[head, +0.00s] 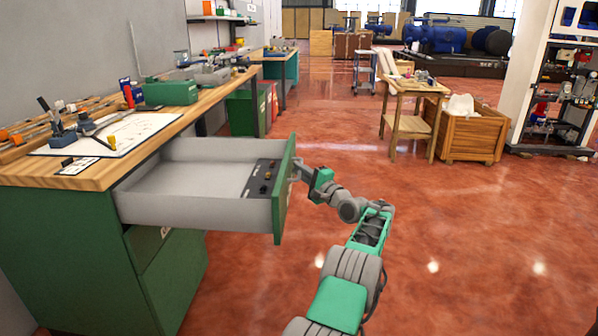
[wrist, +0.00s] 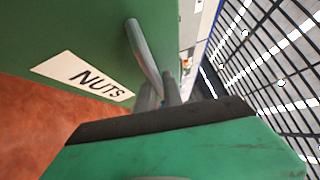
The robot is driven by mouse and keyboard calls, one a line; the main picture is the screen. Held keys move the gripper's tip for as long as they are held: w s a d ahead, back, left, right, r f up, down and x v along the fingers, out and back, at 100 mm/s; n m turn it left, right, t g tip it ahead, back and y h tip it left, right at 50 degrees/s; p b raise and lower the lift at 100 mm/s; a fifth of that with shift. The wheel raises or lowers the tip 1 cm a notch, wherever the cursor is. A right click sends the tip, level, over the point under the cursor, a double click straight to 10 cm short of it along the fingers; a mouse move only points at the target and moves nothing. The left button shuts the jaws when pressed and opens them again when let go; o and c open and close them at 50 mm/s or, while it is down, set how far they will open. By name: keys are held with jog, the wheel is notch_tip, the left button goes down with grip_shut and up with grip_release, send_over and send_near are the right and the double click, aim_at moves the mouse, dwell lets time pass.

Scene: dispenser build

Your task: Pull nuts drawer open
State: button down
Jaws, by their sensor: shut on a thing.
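The nuts drawer (head: 205,205) is a grey box with a green front, pulled out from the green workbench (head: 70,245) in the head view. Its front carries a white label reading NUTS (wrist: 85,75) in the wrist view. My gripper (head: 297,170) is at the outer side of the drawer front. In the wrist view its fingers (wrist: 165,95) are shut on the grey bar handle (wrist: 143,50). Inside the drawer a dark strip (head: 262,180) holds a few small pieces. The exact finger contact is partly hidden by the gripper body.
The wooden benchtop (head: 95,175) above holds a white sheet (head: 115,133), tools and a green box (head: 171,92). Another green drawer front (head: 150,245) lies below. The red floor to the right is clear up to a wooden crate (head: 470,135) and small table (head: 415,88).

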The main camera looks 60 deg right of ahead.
jog(key=shift+s+f, duration=0.15)
jog(key=shift+f, duration=0.05)
jog(key=c, duration=1.8)
grip_release()
jog(key=shift+r, duration=0.1)
jog(key=p+v, duration=0.1)
jog(key=v, duration=0.6)
jog(key=shift+s+a, duration=0.1)
jog(key=shift+s, duration=0.2)
